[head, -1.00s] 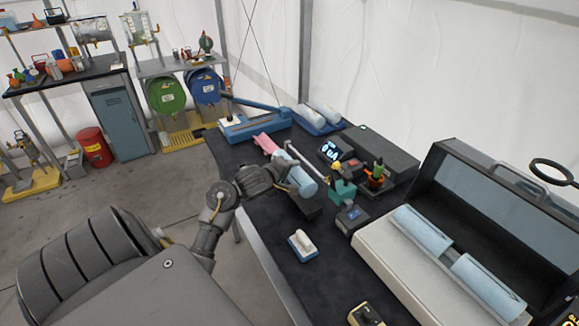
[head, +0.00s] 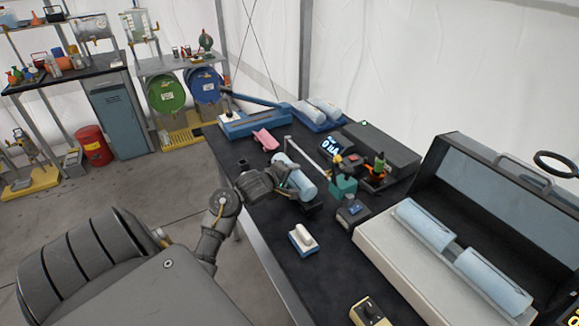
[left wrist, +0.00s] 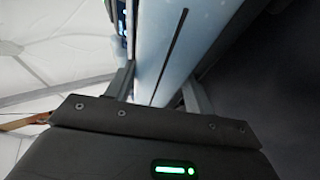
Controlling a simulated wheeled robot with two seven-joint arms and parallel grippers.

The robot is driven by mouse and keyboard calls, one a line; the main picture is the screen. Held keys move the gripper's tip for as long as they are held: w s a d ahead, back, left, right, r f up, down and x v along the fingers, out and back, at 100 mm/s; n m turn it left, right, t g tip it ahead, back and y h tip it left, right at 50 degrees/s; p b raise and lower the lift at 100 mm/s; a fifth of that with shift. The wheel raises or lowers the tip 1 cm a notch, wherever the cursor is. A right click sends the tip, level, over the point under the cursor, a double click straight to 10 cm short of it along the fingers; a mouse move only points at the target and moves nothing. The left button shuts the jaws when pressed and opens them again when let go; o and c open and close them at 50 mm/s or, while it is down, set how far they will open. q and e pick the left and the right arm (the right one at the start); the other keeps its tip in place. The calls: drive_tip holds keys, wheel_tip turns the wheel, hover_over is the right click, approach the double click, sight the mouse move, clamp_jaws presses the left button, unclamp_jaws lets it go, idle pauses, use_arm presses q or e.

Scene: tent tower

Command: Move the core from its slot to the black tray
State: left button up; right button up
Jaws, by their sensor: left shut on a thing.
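The core, a light blue cylinder (head: 296,177), is between the fingers of my left gripper (head: 283,184), which is shut on it. In the left wrist view the core (left wrist: 160,50), with a dark line along it, fills the space between the fingers of the gripper (left wrist: 158,92). A dark piece (head: 313,208) shows just below the core's near end; I cannot tell if it is the black tray or whether the core touches it. Two similar cylinders (head: 425,227) lie end to end in the open case (head: 372,246). My right gripper is not in view.
A pink piece (head: 265,140) lies behind the core. A teal block (head: 343,188) and a small dark box (head: 351,213) stand close to its right. A blue-and-white block (head: 303,239) lies in front.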

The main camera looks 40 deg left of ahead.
use_arm(q)
drive_tip(key=shift+s+d+f, duration=0.15)
drive_tip(key=shift+f, duration=0.35)
drive_tip(key=o, duration=1.4)
drive_tip(key=shift+d+f, duration=0.1)
drive_tip(key=shift+s, duration=0.1)
drive_tip(key=shift+c, duration=0.3)
drive_tip(key=shift+s, duration=0.2)
drive_tip(key=shift+c, duration=0.2)
drive_tip(key=shift+o, duration=0.8)
drive_tip(key=a+r+p+v, duration=0.1)
drive_tip(key=p+v, duration=0.1)
drive_tip(key=v, duration=0.7)
drive_tip(key=shift+d+r+p, duration=0.25)
drive_tip(key=shift+p, duration=0.1)
drive_tip(key=shift+s+d+r, duration=0.15)
drive_tip(key=shift+s+r, duration=0.2)
drive_tip(key=shift+w, duration=0.1)
